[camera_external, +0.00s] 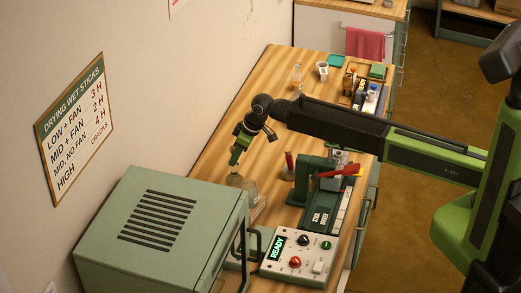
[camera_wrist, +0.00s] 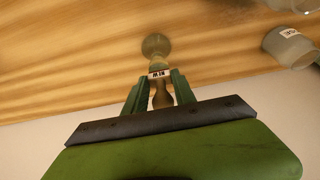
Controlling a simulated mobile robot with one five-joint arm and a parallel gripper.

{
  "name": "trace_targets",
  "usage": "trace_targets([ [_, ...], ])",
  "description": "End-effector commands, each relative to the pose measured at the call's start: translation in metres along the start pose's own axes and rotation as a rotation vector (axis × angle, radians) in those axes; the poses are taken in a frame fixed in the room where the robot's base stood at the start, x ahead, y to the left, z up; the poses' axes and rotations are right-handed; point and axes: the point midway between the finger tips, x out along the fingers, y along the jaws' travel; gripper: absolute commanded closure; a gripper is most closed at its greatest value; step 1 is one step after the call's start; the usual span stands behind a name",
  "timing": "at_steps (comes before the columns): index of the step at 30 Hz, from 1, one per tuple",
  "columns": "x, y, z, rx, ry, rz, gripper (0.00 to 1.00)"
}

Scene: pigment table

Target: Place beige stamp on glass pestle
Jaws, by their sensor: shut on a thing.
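My gripper (camera_wrist: 158,84) points down with its green fingers closed around the beige stamp (camera_wrist: 160,97). A pale band with dark lettering crosses the held piece near the fingertips. Straight beyond it, in line with the stamp, is a round olive, glassy shape (camera_wrist: 156,44), which looks like the glass pestle; I cannot tell whether the two touch. In the external view my gripper (camera_external: 236,157) is above the left part of the bench, with a small rounded shape (camera_external: 234,180) just below the fingers. The stamp is hard to make out there.
A labelled glass vessel (camera_wrist: 290,46) lies to the right in the wrist view. The green oven (camera_external: 150,235) stands close in front, with the control box (camera_external: 298,257) beside it. A dark green press (camera_external: 318,195) is to the right. Bare wood (camera_external: 235,120) lies toward the back.

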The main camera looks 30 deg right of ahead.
Motion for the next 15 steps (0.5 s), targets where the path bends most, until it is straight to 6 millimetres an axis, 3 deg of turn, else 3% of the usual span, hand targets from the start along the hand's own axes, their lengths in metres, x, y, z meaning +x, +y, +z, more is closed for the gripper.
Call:
trace_targets([
  [3, 0.0042, 0.0001, 0.0018, 0.000, 0.000, 0.000, 1.00],
  [4, 0.0040, 0.0001, 0.0017, 0.000, 0.000, 0.000, 0.67],
  [8, 0.0027, 0.0001, 0.0012, 0.000, 0.000, 0.000, 0.50],
  [9, 0.0027, 0.0001, 0.0012, 0.000, 0.000, 0.000, 0.46],
  [15, 0.0027, 0.0001, 0.0012, 0.000, 0.000, 0.000, 0.46],
])
